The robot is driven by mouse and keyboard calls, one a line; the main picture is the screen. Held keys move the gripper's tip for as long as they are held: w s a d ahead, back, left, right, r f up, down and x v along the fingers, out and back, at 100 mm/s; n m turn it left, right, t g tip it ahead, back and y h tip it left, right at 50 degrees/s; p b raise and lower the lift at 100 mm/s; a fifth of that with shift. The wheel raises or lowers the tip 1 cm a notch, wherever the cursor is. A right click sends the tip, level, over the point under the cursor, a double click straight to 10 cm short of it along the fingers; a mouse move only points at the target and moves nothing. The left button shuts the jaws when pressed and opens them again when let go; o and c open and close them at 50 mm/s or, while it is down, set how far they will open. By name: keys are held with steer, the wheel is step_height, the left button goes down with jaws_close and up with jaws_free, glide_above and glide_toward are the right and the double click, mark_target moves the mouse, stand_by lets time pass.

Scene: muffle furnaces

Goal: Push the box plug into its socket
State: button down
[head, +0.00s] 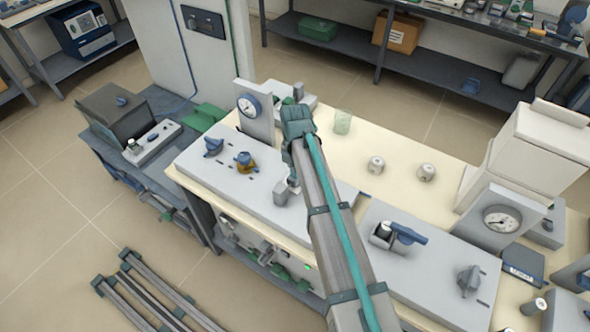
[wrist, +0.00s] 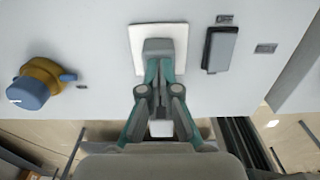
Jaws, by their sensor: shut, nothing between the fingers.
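In the wrist view my gripper (wrist: 159,70) is shut, its fingertips together at a small grey block (wrist: 158,46), which looks like the box plug. The block sits in front of a white square plate (wrist: 177,42), likely its socket, on the pale panel. The fingertips overlap the block's lower edge; I cannot tell whether they touch it or how deep it sits. In the head view my gripper (head: 292,183) is small beside the arm, low over the left grey panel (head: 240,195). The socket cannot be made out there.
A blue knob on a brass base (wrist: 37,82) stands left of my gripper. A dark grey rectangular piece (wrist: 220,48) stands close on its right. A dial gauge (head: 249,106) stands behind the panel, and a second panel (head: 425,275) with a blue-handled part lies to the right.

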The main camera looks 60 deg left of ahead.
steer(key=shift+r, duration=0.35)
step_height(320, 180, up, 13)
steer(key=b, duration=0.1)
steer(key=shift+r, duration=0.15)
steer(key=shift+b, duration=0.3)
